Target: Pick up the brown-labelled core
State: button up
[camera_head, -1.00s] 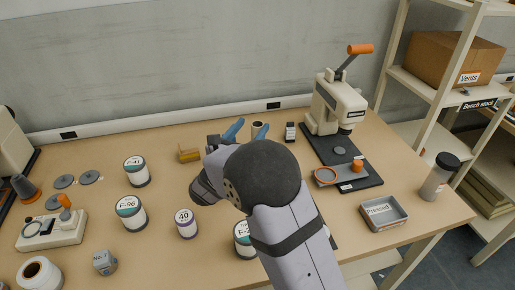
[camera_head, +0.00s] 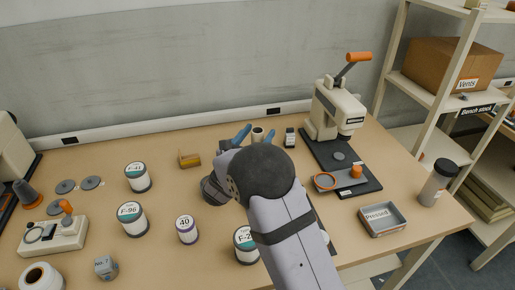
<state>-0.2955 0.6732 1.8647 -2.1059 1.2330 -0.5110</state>
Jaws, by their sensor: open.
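A small upright core (camera_head: 258,134) with a pale rim and a dark hole stands towards the back of the table. Its lower part is hidden behind my arm, and its label is too small to make out. My gripper (camera_head: 256,136) is open, with one blue fingertip on the left of the core and the other on its right in this view. I cannot tell whether either finger touches it, or how high the fingers are. My wrist and forearm cover the table in front of it.
A dark-topped block (camera_head: 290,137) stands close to the right of the core, with the press (camera_head: 335,112) beyond it. A brown-yellow block (camera_head: 189,159) lies to the left. Labelled rolls F-41 (camera_head: 137,178), F-96 (camera_head: 132,219) and 40 (camera_head: 187,230) stand left of my arm.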

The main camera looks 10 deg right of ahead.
jog(key=x, duration=0.3)
jog(key=shift+w+d, duration=0.1)
jog(key=shift+d, duration=0.05)
jog(key=shift+c, duration=0.7)
grip_shut()
jog(key=shift+r, duration=0.15)
